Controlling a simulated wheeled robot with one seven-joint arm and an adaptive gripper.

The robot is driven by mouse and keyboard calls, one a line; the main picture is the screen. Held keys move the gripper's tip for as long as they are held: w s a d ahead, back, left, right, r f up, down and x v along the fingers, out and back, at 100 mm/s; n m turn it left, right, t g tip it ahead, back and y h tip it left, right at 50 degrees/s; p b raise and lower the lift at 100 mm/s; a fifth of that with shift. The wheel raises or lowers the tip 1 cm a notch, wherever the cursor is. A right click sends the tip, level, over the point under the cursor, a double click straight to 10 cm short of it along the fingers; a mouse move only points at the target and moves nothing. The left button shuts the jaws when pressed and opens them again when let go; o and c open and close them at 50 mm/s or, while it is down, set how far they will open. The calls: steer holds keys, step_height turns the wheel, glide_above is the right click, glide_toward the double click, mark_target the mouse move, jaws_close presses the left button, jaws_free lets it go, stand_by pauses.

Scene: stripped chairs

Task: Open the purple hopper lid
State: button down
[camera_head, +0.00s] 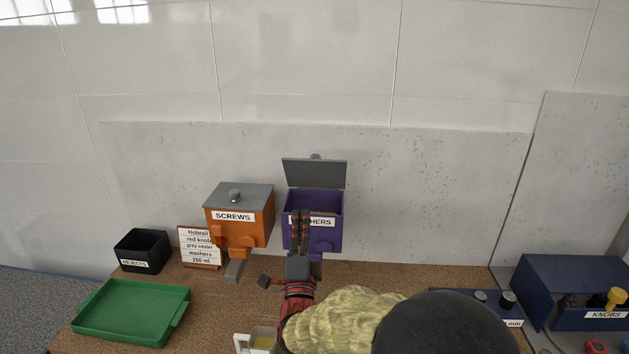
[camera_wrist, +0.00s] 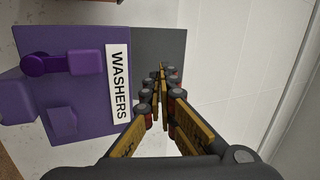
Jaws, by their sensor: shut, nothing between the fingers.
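The purple hopper (camera_head: 325,239) stands at the back of the bench against the wall, with a label partly covered by my gripper in the head view. Its grey lid (camera_head: 314,173) is raised and stands tilted up at the back, with the dark opening showing below it. In the wrist view the purple hopper (camera_wrist: 88,60) reads WASHERS, and the grey lid (camera_wrist: 160,50) shows beyond its rim. My gripper (camera_head: 300,213) is in front of the hopper, shut and empty. In the wrist view the fingertips (camera_wrist: 165,72) overlap the lid; I cannot tell whether they touch it.
An orange SCREWS hopper (camera_head: 240,231) with its lid shut stands close on the left. A black REJECTS bin (camera_head: 141,252), a sign card (camera_head: 199,248) and a green tray (camera_head: 130,312) are further left. A blue KNOBS box (camera_head: 570,268) stands at the right.

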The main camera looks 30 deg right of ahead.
steer(key=s+d+m+h, duration=0.1)
steer(key=s+m+h, duration=0.1)
steer(key=m+h, duration=0.1)
glide_toward(316, 167)
steer(key=x, duration=0.7)
steer(key=shift+f, duration=0.15)
